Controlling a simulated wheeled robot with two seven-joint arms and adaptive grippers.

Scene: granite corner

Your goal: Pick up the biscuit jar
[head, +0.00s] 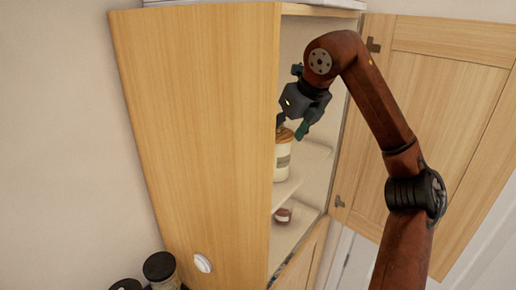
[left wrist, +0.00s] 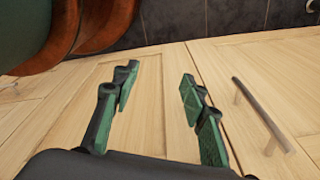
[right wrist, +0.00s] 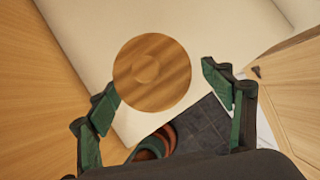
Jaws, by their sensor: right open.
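The biscuit jar (head: 282,158) is a pale jar with a wooden lid, standing on a shelf inside the open wall cupboard. In the right wrist view its round lid with a knob (right wrist: 152,73) shows from above, ahead of the fingers. My right gripper (head: 293,127) is open at the jar's top; in the right wrist view its fingers (right wrist: 163,88) are spread to either side of the lid, with nothing held. Part of the jar is hidden by the cupboard's side. My left gripper (left wrist: 155,95) is open and empty in front of pale wooden cabinet fronts, out of the head view.
The cupboard's side panel (head: 200,130) stands close left of my right gripper, and its open door (head: 450,110) is on the right. A small brown jar (head: 283,215) stands on the lower shelf. A metal handle (left wrist: 262,115) sticks out right of my left gripper.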

